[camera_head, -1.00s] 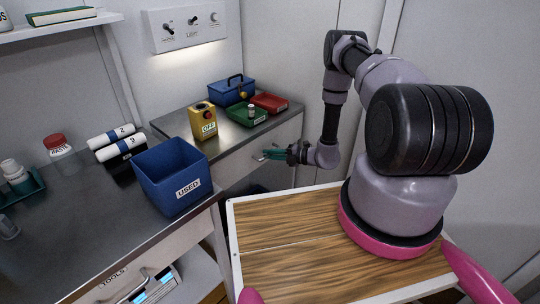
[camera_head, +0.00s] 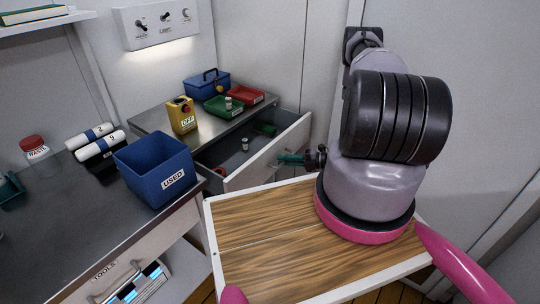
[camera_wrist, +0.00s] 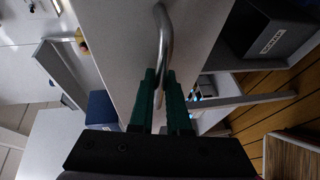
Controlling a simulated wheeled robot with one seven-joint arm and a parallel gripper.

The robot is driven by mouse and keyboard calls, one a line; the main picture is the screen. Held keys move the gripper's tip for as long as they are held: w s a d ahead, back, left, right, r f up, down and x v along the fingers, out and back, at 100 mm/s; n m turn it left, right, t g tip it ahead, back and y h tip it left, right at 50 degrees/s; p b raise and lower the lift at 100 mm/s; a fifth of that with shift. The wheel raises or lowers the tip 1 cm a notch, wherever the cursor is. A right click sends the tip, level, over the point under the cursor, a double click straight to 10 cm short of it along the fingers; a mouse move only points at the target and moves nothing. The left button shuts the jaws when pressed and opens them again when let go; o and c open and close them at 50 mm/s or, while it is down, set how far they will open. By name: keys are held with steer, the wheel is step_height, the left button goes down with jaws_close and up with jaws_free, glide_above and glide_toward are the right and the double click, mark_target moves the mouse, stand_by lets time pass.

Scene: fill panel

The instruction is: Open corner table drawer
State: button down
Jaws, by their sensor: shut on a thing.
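The corner table drawer (camera_head: 262,158) is pulled out from under the metal-topped corner table (camera_head: 150,118). Its inside shows, with a small white-capped item (camera_head: 245,144) and a green item (camera_head: 266,129) in it. My gripper (camera_head: 291,160) is at the drawer's white front. In the wrist view, the green fingers of my gripper (camera_wrist: 160,98) are shut around the metal bar handle (camera_wrist: 163,45) on the drawer front (camera_wrist: 125,40). The handle is mostly hidden by my fingers in the head view.
On the corner table stand a yellow OFF box (camera_head: 181,115), a blue toolbox (camera_head: 206,84), a green tray (camera_head: 222,107) and a red tray (camera_head: 245,96). A blue USED bin (camera_head: 153,172) stands on the side bench near the drawer's left end.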

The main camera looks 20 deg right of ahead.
steer(key=s+d, duration=0.3)
steer(key=s, duration=0.2)
steer(key=shift+d, duration=0.3)
steer(key=c, duration=0.9)
jaws_free()
steer(key=shift+d, duration=0.1)
steer(key=v, duration=1)
steer(key=shift+s+d+r, duration=0.1)
steer(key=shift+s+d, duration=0.1)
steer(key=shift+s, duration=0.05)
